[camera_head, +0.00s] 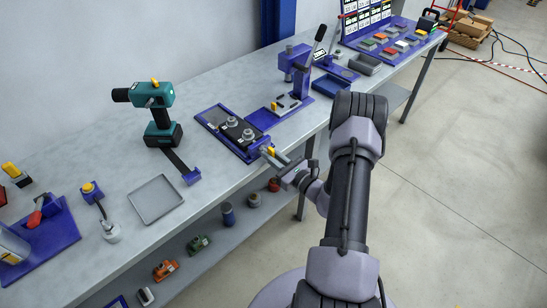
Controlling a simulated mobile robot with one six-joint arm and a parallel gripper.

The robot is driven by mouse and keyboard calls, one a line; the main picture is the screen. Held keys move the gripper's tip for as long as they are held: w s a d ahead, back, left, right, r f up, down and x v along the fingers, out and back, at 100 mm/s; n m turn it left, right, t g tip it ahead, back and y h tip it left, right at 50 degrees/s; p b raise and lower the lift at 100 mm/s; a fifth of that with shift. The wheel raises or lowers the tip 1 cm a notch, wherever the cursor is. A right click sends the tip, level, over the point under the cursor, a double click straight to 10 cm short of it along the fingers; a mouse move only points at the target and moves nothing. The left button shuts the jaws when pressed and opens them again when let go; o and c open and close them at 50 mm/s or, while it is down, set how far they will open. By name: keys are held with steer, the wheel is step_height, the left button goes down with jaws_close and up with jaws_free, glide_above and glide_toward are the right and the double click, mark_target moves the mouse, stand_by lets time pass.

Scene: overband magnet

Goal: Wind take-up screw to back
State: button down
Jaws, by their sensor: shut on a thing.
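A blue fixture plate (209,118) lies on the bench. It carries a dark block with two round grey knobs (232,122). At its front right end, near the bench edge, is a small yellow-marked part (271,151), which looks like the end of the take-up screw. My gripper (272,157) reaches in from the right, level with this end, and is shut on it. The fingers hide most of the screw end, so its turn angle cannot be told.
A teal cordless drill (152,96) and a grey tray (156,199) stand left of the fixture. A blue lever press (300,75) stands behind it to the right. Several small parts sit on the lower shelf (215,235).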

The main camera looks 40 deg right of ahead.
stand_by(0.4)
steer(key=n+b, duration=0.2)
steer(key=n, duration=0.1)
steer(key=shift+f+b, duration=0.15)
steer(key=shift+b, duration=0.15)
steer(key=shift+n+b, duration=0.5)
steer(key=shift+n, duration=0.4)
steer(key=shift+n+b, duration=0.6)
steer(key=shift+b, duration=0.05)
steer(key=shift+n+b, duration=1.45)
steer(key=shift+n, duration=0.35)
